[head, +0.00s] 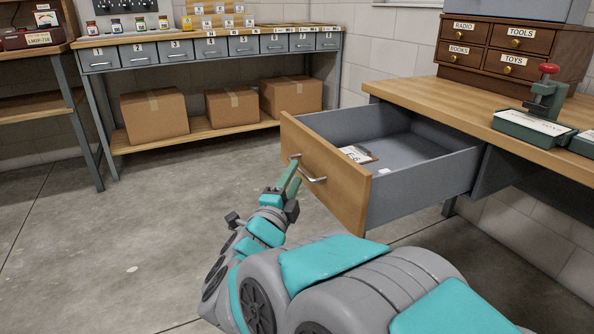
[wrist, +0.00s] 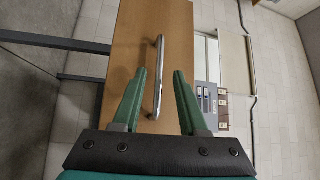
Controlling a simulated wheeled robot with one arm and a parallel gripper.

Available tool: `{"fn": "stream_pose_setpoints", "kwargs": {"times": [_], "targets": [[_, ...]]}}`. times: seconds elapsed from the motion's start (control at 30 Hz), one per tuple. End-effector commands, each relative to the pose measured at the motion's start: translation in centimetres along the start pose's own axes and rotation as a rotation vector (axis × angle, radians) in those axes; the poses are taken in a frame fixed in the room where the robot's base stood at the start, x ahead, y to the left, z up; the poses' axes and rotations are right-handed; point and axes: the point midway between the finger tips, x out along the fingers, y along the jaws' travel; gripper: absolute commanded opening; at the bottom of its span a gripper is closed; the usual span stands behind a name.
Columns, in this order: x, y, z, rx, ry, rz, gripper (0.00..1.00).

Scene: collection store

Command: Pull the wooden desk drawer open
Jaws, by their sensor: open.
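The wooden desk drawer (head: 345,185) stands pulled well out of the desk, with its grey inside showing. Its front is a light wood panel with a silver bar handle (head: 313,178). The handle (wrist: 158,60) also shows in the wrist view, running lengthwise between my two green fingers. My gripper (head: 294,170) is open at the drawer front, close to the handle. In the wrist view my gripper (wrist: 159,72) has a gap between each finger and the bar. Whether the fingertips reach past the bar is hard to tell.
A small labelled item (head: 357,154) lies inside the drawer. The desk top (head: 440,98) carries a brown cabinet of small drawers (head: 510,45) and a green device with a red knob (head: 547,95). A workbench (head: 215,36) with boxes below stands behind. The floor (head: 130,240) at left is clear.

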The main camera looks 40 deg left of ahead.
Motion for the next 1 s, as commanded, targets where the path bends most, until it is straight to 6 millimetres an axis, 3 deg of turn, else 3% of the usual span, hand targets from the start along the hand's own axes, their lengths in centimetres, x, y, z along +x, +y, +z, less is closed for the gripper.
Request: {"fn": "stream_pose_setpoints", "kwargs": {"times": [0.1, 0.3, 1.0], "targets": [[-2.1, 0.1, 0.2, -0.001, -0.007, 0.003, 0.42], [-4.0, 0.1, 0.2, -0.002, -0.004, 0.001, 0.42], [-4.3, 0.1, 0.1, -0.002, -0.002, 0.001, 0.42]]}}
